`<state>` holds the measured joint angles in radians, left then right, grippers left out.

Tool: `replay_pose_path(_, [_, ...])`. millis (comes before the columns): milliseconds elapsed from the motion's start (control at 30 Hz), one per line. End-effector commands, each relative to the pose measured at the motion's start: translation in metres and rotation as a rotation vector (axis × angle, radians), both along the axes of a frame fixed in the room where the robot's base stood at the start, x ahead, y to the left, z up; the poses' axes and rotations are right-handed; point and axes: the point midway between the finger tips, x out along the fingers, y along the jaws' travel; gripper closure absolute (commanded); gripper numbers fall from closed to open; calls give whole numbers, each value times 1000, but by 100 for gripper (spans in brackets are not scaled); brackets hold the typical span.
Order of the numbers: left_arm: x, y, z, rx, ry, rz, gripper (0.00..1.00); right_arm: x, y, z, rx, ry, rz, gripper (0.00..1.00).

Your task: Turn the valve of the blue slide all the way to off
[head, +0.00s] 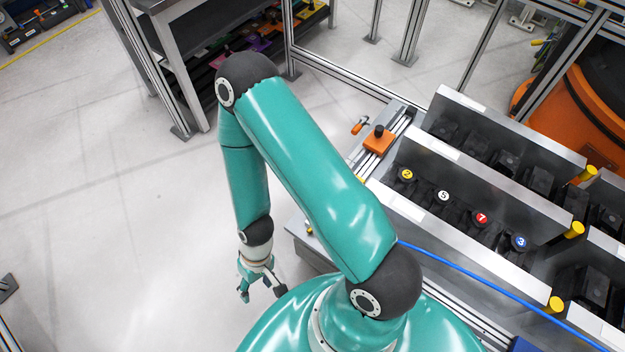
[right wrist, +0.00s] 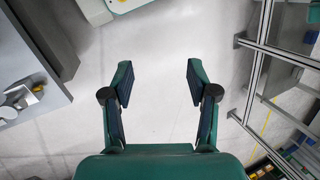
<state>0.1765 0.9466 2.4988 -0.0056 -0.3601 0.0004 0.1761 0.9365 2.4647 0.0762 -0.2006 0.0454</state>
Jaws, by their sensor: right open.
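My right gripper (head: 261,291) hangs over bare floor, left of the bench, in the head view. In the right wrist view the gripper (right wrist: 159,85) is open, with nothing between its fingers. A small blue block (head: 526,345) shows at the bottom edge of the head view; I cannot tell if it is the blue slide. No valve on it can be made out. An orange slide (head: 379,139) with a black knob sits on a rail at the bench's far end, with an orange handle (head: 360,125) beside it. My left gripper is not in view.
The bench holds metal racks (head: 476,170) with numbered black parts and yellow posts. A blue hose (head: 480,287) runs along the front rack. A silver fitting (right wrist: 20,97) sits at a grey bench edge in the wrist view. A metal frame stands behind.

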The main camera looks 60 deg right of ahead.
Motion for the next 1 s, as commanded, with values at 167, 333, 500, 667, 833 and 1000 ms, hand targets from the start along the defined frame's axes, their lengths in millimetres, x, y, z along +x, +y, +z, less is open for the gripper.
replay_pose_path(167, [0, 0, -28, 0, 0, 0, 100, 40, -57, -10, -7, 61, -314, 41])
replay_pose_path(333, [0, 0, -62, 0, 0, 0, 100, 64, -146, -19, -2, 72, -669, 41])
replay_pose_path(500, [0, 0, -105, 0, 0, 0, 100, 52, -274, -27, -30, 19, -1071, 41])
replay_pose_path(667, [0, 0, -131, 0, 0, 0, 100, 4, -368, -27, -121, -49, -1321, 41])
replay_pose_path(833, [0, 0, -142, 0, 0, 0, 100, -34, -400, -30, -170, -52, -1426, 41])
replay_pose_path(1000, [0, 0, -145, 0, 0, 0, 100, -38, -402, -40, -172, -44, -1439, 41])
